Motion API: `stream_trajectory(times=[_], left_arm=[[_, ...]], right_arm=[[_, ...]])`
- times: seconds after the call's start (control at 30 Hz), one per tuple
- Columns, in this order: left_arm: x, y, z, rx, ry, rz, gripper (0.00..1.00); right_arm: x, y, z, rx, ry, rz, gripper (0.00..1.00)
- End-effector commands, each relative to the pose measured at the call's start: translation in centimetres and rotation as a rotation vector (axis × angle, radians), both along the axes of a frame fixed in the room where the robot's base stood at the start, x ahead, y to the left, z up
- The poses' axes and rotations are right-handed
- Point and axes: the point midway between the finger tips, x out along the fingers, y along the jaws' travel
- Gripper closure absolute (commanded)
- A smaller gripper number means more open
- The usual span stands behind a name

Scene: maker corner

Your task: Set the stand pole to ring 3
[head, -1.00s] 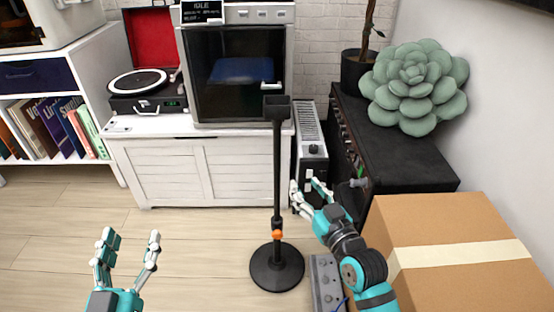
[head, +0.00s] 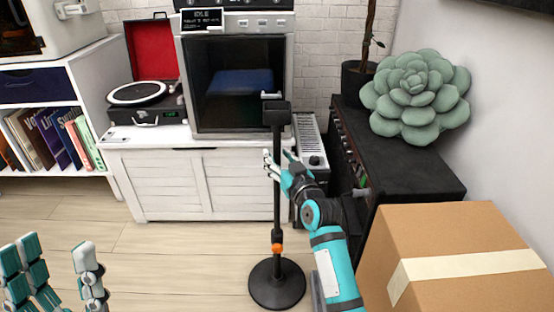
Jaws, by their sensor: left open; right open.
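The stand has a black pole (head: 277,205) that rises upright from a round black base (head: 277,284) on the floor. A black holder head (head: 277,113) tops it, and an orange collar (head: 277,248) sits low on the pole. Ring marks cannot be made out. My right gripper (head: 277,158) is open at the upper part of the pole; its fingers overlap the pole in the picture, and I cannot tell if they touch it. My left gripper (head: 62,262) is open and empty at the lower left, well away from the stand.
A cardboard box (head: 455,232) stands at the right beside my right arm. A white cabinet (head: 165,185) behind the stand carries a printer-like machine (head: 237,90) and a record player (head: 145,105). A black amplifier-like cabinet (head: 425,170) holds a succulent (head: 415,95). Floor at left is clear.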

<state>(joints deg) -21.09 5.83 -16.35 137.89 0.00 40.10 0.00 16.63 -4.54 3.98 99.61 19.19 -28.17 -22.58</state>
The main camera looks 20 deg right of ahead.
Motion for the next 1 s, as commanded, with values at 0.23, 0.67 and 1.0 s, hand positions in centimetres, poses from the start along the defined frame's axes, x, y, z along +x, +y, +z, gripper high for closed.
stream_trajectory(times=[0.23, 0.67, 1.0], left_arm=[[-1.5, 0.3, 0.3, -0.026, -0.080, -0.005, 0.41], [-1.5, 0.3, 0.4, -0.025, -0.081, -0.004, 0.41], [-1.5, 0.3, 0.4, -0.025, -0.080, -0.004, 0.41]], right_arm=[[1.1, 0.1, 0.0, 0.000, 0.000, 0.000, 0.58], [1.1, 0.1, 0.0, 0.000, 0.000, 0.000, 0.83], [1.1, 0.1, 0.0, 0.000, 0.000, 0.000, 1.00]])
